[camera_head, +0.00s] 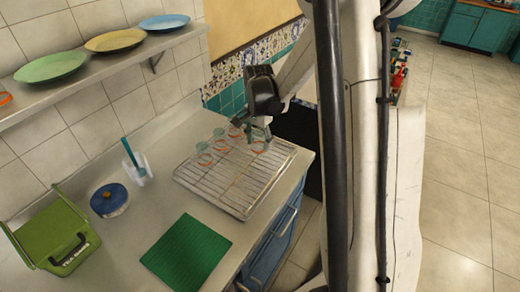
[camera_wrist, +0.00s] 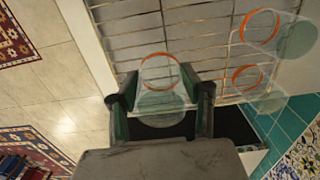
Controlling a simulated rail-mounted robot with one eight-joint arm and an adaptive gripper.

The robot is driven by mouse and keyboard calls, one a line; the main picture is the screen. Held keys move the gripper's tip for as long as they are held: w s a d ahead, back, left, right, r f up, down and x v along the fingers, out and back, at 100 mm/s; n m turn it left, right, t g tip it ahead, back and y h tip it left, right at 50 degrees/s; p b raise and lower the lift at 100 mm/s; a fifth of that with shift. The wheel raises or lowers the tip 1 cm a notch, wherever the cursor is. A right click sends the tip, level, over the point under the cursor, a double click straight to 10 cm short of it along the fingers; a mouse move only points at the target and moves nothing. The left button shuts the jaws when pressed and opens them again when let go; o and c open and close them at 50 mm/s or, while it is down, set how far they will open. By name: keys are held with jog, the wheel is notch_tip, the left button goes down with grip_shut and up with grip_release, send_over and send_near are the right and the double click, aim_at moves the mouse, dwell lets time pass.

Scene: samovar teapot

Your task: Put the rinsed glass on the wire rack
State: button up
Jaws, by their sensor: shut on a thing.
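The wire rack (camera_head: 232,190) lies on the counter near its right end; its bars show in the wrist view (camera_wrist: 130,42). My gripper (camera_head: 257,137) is over the right back part of the rack. In the wrist view my gripper (camera_wrist: 161,100) is shut on a clear glass (camera_wrist: 160,84) with an orange rim and a greenish base. The glass is mouth down, its rim toward the bars. I cannot tell whether the rim touches them.
A green mat (camera_head: 187,252), a blue-lidded pot (camera_head: 109,200), a clear container with a blue tool (camera_head: 137,170) and a green box (camera_head: 55,238) are on the counter. A shelf with plates (camera_head: 114,40) hangs above. The rack's front part is clear.

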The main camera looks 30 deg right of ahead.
aim_at(260, 158)
jog(key=shift+s+d+f, duration=0.15)
jog(key=shift+d+f, duration=0.15)
jog(key=shift+d, duration=0.05)
jog(key=shift+f, duration=1.95)
jog(key=shift+f, duration=0.15)
jog(key=o, duration=1.1)
